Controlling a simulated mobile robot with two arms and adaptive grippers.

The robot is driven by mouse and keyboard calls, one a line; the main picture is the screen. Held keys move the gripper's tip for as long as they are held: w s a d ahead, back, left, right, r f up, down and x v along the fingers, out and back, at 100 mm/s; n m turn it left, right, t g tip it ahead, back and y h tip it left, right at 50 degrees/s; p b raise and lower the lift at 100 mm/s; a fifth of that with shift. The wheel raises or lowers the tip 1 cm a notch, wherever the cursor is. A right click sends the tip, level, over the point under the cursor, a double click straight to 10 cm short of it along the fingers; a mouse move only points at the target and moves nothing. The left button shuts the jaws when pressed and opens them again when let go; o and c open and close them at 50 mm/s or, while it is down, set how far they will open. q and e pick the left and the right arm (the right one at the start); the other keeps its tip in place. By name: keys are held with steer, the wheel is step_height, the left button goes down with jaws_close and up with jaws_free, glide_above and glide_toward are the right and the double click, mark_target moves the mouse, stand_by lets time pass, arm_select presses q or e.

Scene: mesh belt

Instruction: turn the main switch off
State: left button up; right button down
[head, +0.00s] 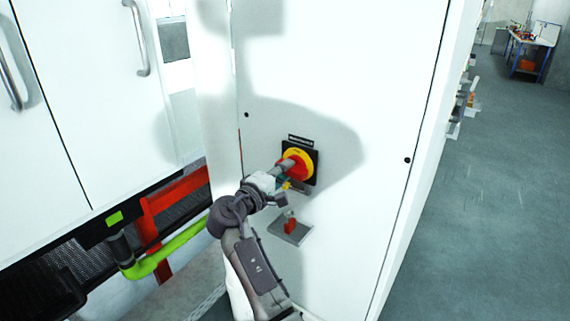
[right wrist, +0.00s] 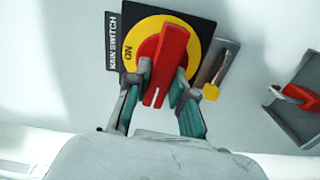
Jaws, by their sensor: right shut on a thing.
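The main switch has a yellow disc (head: 307,157) on a black plate, mounted on the white cabinet door (head: 350,60). In the right wrist view, its red handle (right wrist: 170,55) stands nearly upright across the yellow disc (right wrist: 138,35). The word ON shows at the disc's left, and a plate beside it reads MAIN SWITCH. My right gripper (head: 285,171) is at the switch. In the right wrist view my right gripper (right wrist: 161,76) has its two fingers on either side of the handle, shut on it. My left gripper is not in view.
A small key-like piece with a yellow end (right wrist: 211,91) sits just right of the switch. A grey bracket with a red part (head: 290,228) is below it. A bright green pipe (head: 165,255) runs low at the left. Open floor (head: 480,220) lies right of the cabinet.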

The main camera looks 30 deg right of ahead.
steer(key=shift+r+n+p, duration=0.15)
steer(key=shift+n+p, duration=0.2)
steer(key=shift+n, duration=0.15)
steer(key=c, duration=1)
jaws_free()
steer(key=shift+w+f, duration=0.1)
steer(key=shift+f, duration=0.1)
